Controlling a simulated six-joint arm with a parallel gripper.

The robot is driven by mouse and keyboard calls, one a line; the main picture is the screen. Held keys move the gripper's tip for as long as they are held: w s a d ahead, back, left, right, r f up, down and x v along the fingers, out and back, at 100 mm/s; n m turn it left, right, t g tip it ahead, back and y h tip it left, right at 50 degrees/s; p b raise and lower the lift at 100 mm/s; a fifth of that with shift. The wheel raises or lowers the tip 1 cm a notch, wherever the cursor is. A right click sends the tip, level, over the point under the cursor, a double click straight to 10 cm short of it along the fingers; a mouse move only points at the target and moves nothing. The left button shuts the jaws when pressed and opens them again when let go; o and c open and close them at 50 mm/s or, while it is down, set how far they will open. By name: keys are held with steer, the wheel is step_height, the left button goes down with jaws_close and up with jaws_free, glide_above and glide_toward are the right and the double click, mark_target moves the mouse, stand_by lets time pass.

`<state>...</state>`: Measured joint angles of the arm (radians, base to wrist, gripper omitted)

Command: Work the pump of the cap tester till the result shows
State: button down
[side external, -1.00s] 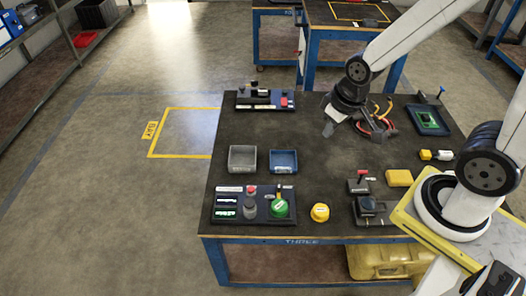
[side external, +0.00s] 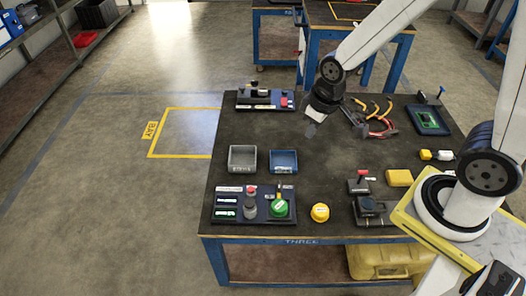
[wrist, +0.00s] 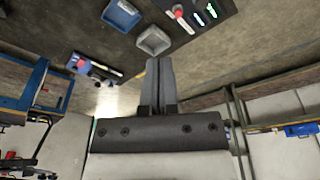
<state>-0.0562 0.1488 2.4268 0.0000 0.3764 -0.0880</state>
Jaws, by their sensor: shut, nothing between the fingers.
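A dark blue panel (side external: 268,195) at the front left of the bench looks like the cap tester. It carries small lit displays (side external: 226,213), a dark grey cylinder (side external: 250,209), a red knob (side external: 251,190) and a round green cap (side external: 279,208). Its display text is too small to read. Part of the panel also shows at the top of the wrist view (wrist: 198,17). My gripper (side external: 311,130) is shut and empty, above the back middle of the bench, well apart from the panel. Its closed fingers fill the middle of the wrist view (wrist: 159,62).
Grey (side external: 242,158) and blue (side external: 283,162) bins stand behind the panel. Another device with a red button (side external: 264,100) is at the back left. A yellow round cap (side external: 320,212) and a red-topped lever box (side external: 359,184) stand right of the panel. Cables (side external: 378,121) lie at the back right.

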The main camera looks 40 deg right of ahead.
steer(key=w+a+f+n+g, duration=0.1)
steer(key=w+a+f+n, duration=0.3)
steer(key=w+a+f, duration=0.15)
steer(key=n+g, duration=0.1)
steer(key=n, duration=0.2)
glide_above(250, 202)
step_height(250, 202, down, 7)
steer(key=shift+f, duration=0.2)
steer(key=shift+a, duration=0.1)
steer(key=shift+f, duration=6.95)
